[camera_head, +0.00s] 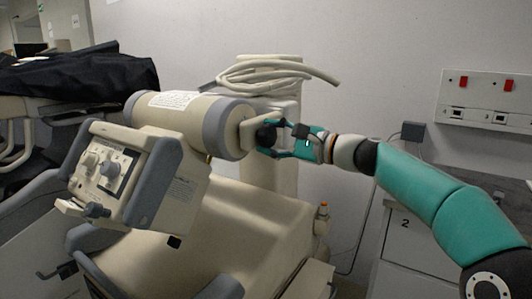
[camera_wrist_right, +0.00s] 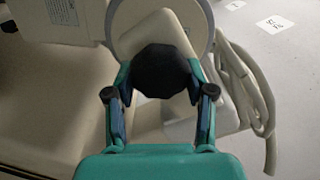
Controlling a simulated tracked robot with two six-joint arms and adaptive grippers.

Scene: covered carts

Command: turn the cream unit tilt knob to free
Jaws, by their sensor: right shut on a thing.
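The cream unit (camera_head: 185,120) is a bulky machine with a tilted cylindrical head and a control panel on its left. Its dark tilt knob (camera_head: 266,136) sits at the right end of the cylinder. In the right wrist view the knob (camera_wrist_right: 160,70) is black and faceted, in front of a round cream cap. My right gripper (camera_head: 284,138) is shut on the knob, with one finger on each side of it; the gripper (camera_wrist_right: 160,88) also shows in the right wrist view. I cannot tell which setting the knob is at. My left gripper is not in view.
A coiled cream hose (camera_head: 268,72) lies on top of the unit's column, close behind the knob. A cart under a black cover (camera_head: 75,75) stands at the left. A grey cabinet (camera_head: 400,245) marked 2 stands at the right, below a wall panel with red switches (camera_head: 487,100).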

